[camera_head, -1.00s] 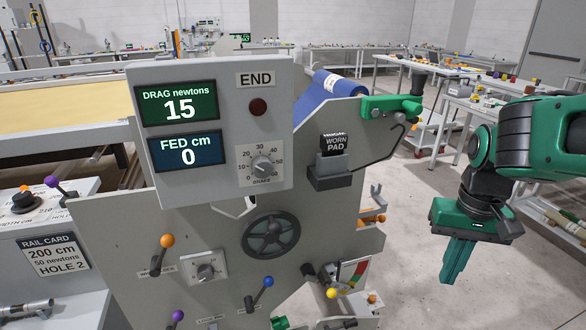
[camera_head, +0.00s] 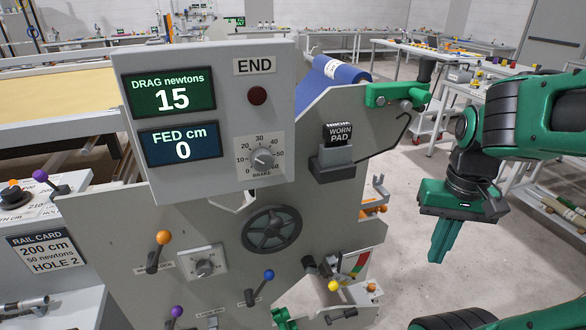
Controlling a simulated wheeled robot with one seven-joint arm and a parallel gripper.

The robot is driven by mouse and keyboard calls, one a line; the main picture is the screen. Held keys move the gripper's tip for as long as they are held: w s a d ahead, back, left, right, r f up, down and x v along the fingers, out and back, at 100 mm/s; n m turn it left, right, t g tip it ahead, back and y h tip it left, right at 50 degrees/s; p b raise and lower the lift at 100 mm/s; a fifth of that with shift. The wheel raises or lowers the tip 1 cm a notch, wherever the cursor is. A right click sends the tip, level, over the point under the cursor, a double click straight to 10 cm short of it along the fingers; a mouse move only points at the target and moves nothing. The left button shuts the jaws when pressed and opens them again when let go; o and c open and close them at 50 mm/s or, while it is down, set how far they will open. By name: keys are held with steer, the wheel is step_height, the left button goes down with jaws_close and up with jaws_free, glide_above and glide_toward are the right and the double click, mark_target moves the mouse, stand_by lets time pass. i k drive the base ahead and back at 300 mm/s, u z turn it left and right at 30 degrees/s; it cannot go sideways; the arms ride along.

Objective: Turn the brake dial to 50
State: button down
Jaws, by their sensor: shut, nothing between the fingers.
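The brake dial (camera_head: 263,159) is a small grey knob on a white plate with a scale from 0 to 60, labelled BRAKE. It sits at the lower right of the grey display box (camera_head: 225,75). Its pointer is small; I cannot tell exactly which mark it faces. The drag screen (camera_head: 169,90) reads DRAG newtons 15. The screen below it (camera_head: 180,145) reads FED cm 0. My gripper (camera_head: 436,260) is shut and empty, pointing down, well to the right of the dial and apart from the machine.
A rail card (camera_head: 47,250) reads 200 cm, 50 newtons, HOLE 2. A handwheel (camera_head: 271,230), another dial (camera_head: 204,266) and an orange-knobbed lever (camera_head: 163,238) sit below the box.

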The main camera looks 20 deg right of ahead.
mark_target(262, 160)
steer(key=z, duration=0.7)
steer(key=k, duration=1.15)
steer(key=u, duration=0.7)
